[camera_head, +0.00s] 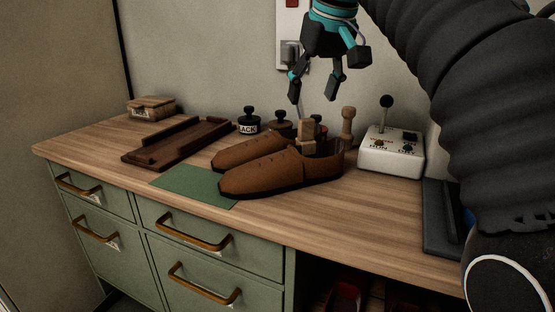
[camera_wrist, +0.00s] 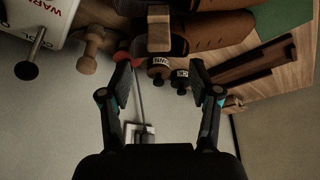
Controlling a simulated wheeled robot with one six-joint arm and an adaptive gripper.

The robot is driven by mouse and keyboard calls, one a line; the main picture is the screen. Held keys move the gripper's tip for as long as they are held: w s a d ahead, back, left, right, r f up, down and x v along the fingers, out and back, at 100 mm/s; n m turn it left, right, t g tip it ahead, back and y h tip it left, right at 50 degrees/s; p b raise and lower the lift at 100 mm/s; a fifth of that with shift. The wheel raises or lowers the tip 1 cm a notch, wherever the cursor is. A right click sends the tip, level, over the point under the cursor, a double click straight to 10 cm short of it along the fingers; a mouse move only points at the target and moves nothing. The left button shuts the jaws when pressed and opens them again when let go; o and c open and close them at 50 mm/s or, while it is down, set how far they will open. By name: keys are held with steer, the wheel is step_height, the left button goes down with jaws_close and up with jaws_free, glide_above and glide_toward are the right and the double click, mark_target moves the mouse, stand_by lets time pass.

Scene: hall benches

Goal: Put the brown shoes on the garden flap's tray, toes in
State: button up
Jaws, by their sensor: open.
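A pair of brown shoes (camera_head: 281,173) sits on the wooden bench top, toes pointing left. Their toes rest on or beside a green mat (camera_head: 188,184), and a wooden block shows at their openings. In the wrist view the brown shoes (camera_wrist: 215,32) lie at the top, partly cut off. A dark brown wooden tray (camera_head: 178,142) with raised edges lies left of the shoes; I cannot tell if it is the garden flap's tray. My gripper (camera_head: 315,97) is open and empty, above and behind the shoes near the wall. Its two fingers (camera_wrist: 160,76) stand apart in the wrist view.
A black-labelled pot (camera_head: 249,122), a brown pot (camera_head: 281,123) and a wooden peg (camera_head: 347,125) stand behind the shoes. A white control box (camera_head: 390,150) with a lever stands right. A small wooden box (camera_head: 151,107) is at the far left.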

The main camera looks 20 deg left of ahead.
mark_target(307, 119)
steer(key=shift+x, duration=3.55)
steer(key=shift+d, duration=0.1)
jaws_close()
